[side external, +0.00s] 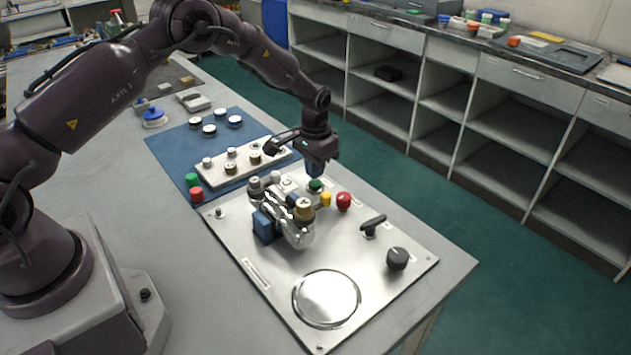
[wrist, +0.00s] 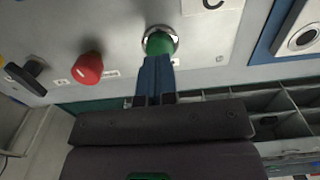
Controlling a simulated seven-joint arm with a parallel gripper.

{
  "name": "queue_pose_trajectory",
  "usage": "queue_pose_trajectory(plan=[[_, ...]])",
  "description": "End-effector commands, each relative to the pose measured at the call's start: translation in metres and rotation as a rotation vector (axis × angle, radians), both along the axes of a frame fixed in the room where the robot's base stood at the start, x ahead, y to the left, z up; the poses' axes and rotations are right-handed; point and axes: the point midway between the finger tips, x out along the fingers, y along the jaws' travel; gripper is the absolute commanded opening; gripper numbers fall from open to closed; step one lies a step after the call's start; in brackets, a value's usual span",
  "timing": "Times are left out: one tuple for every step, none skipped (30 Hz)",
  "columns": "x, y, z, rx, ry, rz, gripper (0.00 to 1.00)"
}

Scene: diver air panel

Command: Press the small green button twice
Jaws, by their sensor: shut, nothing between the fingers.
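The small green button (side external: 316,185) sits on the silver panel (side external: 350,262) near its far edge, beside a yellow knob (side external: 326,199). In the wrist view the green button (wrist: 160,43) is right at the fingertips, in a pale ring. My gripper (side external: 315,174) points down just above the button, with its blue fingers together and nothing between them. In the wrist view my gripper (wrist: 156,62) overlaps the button's lower edge; I cannot tell whether it touches. A red mushroom knob (side external: 343,200) stands to the right; it also shows in the wrist view (wrist: 87,68).
A metal valve assembly with a brass cap (side external: 304,208) stands left of the button. A black lever (side external: 373,224) and a black knob (side external: 397,258) are farther right. A white block with knobs (side external: 243,160) and loose green (side external: 191,179) and red caps (side external: 197,194) lie at left.

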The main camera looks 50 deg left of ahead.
Motion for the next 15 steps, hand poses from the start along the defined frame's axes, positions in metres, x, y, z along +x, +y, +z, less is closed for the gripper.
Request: queue_pose_trajectory(plan=[[0.001,0.0,0.005,0.0,-0.002,0.0,0.0],[0.001,0.0,0.007,0.0,-0.002,0.0,0.0],[0.0,0.0,0.009,0.0,-0.001,0.0,0.0],[0.0,0.0,0.011,0.0,-0.001,0.0,0.0],[0.0,0.0,0.014,0.0,-0.001,0.0,0.0],[0.001,0.0,0.017,0.0,-0.002,0.0,0.0],[0.001,0.0,0.019,0.0,-0.002,0.0,0.0],[0.001,0.0,0.021,0.0,-0.002,0.0,0.0],[0.001,0.0,0.023,0.0,-0.002,0.0,0.0],[0.0,0.0,0.026,0.0,-0.002,0.0,0.0],[0.001,0.0,0.028,0.0,-0.002,0.0,0.0],[0.001,0.0,0.031,0.0,-0.002,0.0,0.0],[0.001,0.0,0.033,0.0,-0.001,0.0,0.0],[0.0,0.0,0.035,0.0,-0.001,0.0,0.0],[0.0,0.0,0.037,0.0,-0.001,0.0,0.0]])
